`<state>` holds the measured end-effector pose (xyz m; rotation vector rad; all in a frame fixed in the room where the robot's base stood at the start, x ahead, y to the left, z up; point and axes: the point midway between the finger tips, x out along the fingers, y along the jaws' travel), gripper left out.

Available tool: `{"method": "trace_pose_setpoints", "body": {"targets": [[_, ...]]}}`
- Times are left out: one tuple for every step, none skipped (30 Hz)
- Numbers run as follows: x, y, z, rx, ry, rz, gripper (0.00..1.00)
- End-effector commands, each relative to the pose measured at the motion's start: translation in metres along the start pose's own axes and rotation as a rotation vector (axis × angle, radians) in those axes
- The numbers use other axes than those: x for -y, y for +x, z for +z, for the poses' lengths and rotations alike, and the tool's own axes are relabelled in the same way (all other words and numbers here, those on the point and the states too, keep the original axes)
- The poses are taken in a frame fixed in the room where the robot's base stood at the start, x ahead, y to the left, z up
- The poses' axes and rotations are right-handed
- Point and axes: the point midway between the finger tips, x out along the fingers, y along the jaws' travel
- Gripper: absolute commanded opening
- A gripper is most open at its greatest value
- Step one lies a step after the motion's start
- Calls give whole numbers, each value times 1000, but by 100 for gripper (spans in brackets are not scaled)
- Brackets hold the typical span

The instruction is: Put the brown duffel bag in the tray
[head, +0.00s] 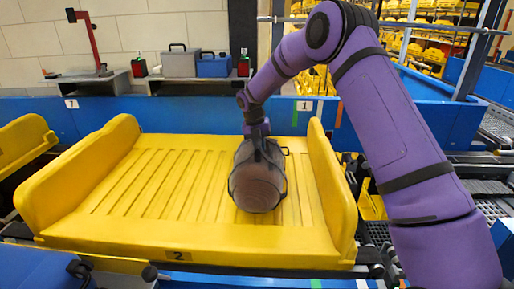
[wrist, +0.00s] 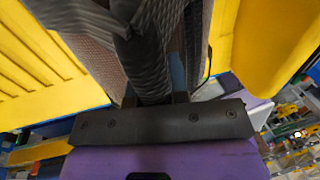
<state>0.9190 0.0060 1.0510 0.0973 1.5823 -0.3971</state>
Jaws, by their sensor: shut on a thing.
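The brown duffel bag (head: 258,183) with dark straps is over the right half of the yellow tray (head: 120,205) in the head view. Its underside appears at or just above the ribbed tray floor; I cannot tell whether it touches. My gripper (head: 256,137) is above the bag, shut on its dark strap. In the wrist view the strap (wrist: 150,50) runs between the jaws, and the bag's brown weave (wrist: 95,55) shows beside it. The gripper's fingertips are mostly hidden by the strap.
The tray has raised side walls, the right one (head: 332,190) close to the bag. Another yellow tray (head: 22,145) stands at the left. Behind is a blue rail (head: 200,117), with grey (head: 180,62) and blue (head: 213,66) cases on a shelf. The tray's left half is clear.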

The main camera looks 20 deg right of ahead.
Motion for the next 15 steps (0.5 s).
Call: {"method": "trace_pose_setpoints", "body": {"targets": [[-1, 0, 1, 2, 0, 1, 0], [-1, 2, 0, 2, 0, 1, 0], [-2, 5, 0, 2, -1, 1, 0], [-2, 8, 0, 2, -1, 1, 0], [-3, 11, 0, 2, -1, 1, 0], [-4, 16, 0, 2, -1, 0, 0], [-4, 20, 0, 1, -1, -1, 0], [-5, 23, 0, 1, -1, -1, 0], [-6, 27, 0, 2, -1, 0, 0], [-6, 29, 1, 3, -1, 1, 0], [-7, 30, 1, 4, 0, 1, 0], [-7, 32, 1, 4, 0, 1, 0], [-7, 32, 1, 4, 0, 1, 0], [-7, 32, 1, 4, 0, 1, 0], [-7, 32, 1, 4, 0, 1, 0]]}}
